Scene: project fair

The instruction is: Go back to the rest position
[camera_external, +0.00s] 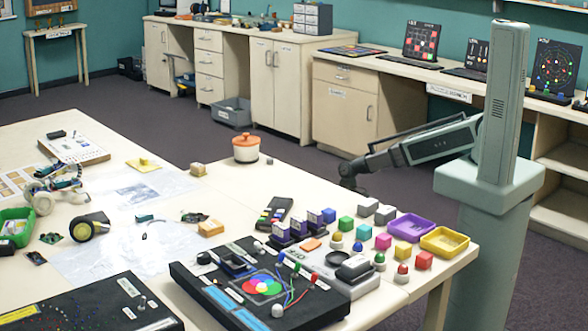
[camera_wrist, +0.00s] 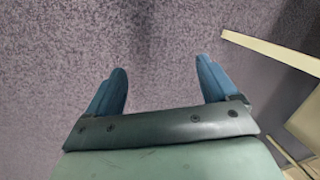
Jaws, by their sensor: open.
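My gripper (camera_wrist: 160,80) shows in the wrist view with its two blue fingers wide apart and nothing between them. In the outside view my gripper (camera_external: 350,172) is small and dark at the end of my arm. The arm reaches left from its grey-green column, and the gripper hangs at the far edge of the white table (camera_external: 300,178), near that edge but apart from the objects. Its fingers are too small to tell apart there.
Coloured cubes, a purple tray (camera_external: 412,228) and a yellow tray (camera_external: 445,242) crowd the right end. A black panel (camera_external: 260,285) with wires lies in front. Cabinets (camera_external: 345,100) stand behind, with open floor between.

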